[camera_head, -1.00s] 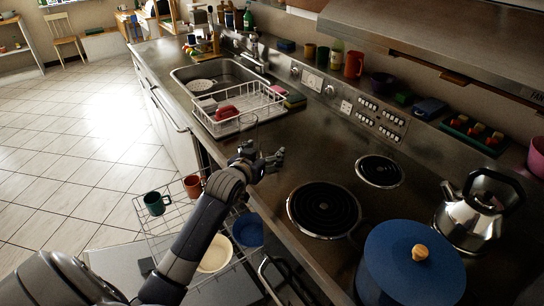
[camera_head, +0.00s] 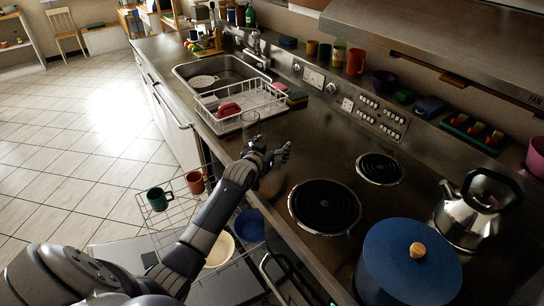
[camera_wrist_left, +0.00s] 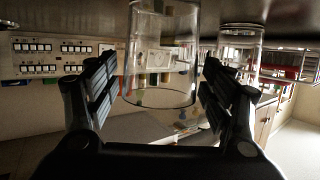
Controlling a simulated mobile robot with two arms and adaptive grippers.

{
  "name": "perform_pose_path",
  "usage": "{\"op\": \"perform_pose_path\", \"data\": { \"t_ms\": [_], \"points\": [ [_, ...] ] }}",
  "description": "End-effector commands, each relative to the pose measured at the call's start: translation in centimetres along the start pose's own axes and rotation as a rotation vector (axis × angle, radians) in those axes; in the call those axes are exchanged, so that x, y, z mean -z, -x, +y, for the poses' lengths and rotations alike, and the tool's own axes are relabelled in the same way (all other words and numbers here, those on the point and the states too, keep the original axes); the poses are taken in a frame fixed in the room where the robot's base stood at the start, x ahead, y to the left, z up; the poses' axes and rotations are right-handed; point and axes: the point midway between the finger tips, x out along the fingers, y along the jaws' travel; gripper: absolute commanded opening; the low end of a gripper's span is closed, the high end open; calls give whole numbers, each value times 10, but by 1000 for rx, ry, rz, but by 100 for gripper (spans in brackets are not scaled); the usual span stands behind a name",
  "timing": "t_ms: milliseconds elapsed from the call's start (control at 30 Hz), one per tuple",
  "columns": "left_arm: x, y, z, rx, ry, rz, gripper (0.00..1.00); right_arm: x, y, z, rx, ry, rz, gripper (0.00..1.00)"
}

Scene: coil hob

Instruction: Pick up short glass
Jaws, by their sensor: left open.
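My left gripper (camera_head: 272,152) is open over the steel counter between the dish rack and the coil burners. In the left wrist view, which shows the scene upside down, a clear, wide glass (camera_wrist_left: 160,92) stands between the two open fingers (camera_wrist_left: 160,92). I cannot tell whether either finger touches it. A second clear glass (camera_wrist_left: 240,45) stands to the right of it, partly behind a finger. In the head view one clear glass (camera_head: 250,124) shows just behind the gripper; the other is hard to make out beside the hand. My right gripper is out of view.
A white dish rack (camera_head: 262,105) and sink (camera_head: 190,72) lie beyond the hand. Coil burners (camera_head: 325,207), a blue pot (camera_head: 395,270) and a kettle (camera_head: 470,215) are to the right. A pulled-out wire rack with mugs (camera_head: 158,199) and bowls is below the counter edge.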

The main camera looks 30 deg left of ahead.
Motion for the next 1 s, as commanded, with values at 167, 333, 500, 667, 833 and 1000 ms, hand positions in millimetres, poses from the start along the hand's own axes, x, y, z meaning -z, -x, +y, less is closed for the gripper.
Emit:
{"op": "perform_pose_path", "data": {
  "t_ms": [167, 333, 500, 667, 833, 1000],
  "points": [
    [0, 0, 0, 0, 0, 0, 74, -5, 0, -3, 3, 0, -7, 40],
    [0, 0, 0, 0, 0, 0, 45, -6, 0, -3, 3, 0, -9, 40],
    [0, 0, 0, 0, 0, 0, 21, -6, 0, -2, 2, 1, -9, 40],
    [0, 0, 0, 0, 0, 1, 21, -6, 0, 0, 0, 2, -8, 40],
    [3, 0, 0, 0, 0, 2, 21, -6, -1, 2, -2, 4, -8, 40],
    [16, 4, 0, -1, -1, 6, 21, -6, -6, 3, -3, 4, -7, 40]
  ]
}}
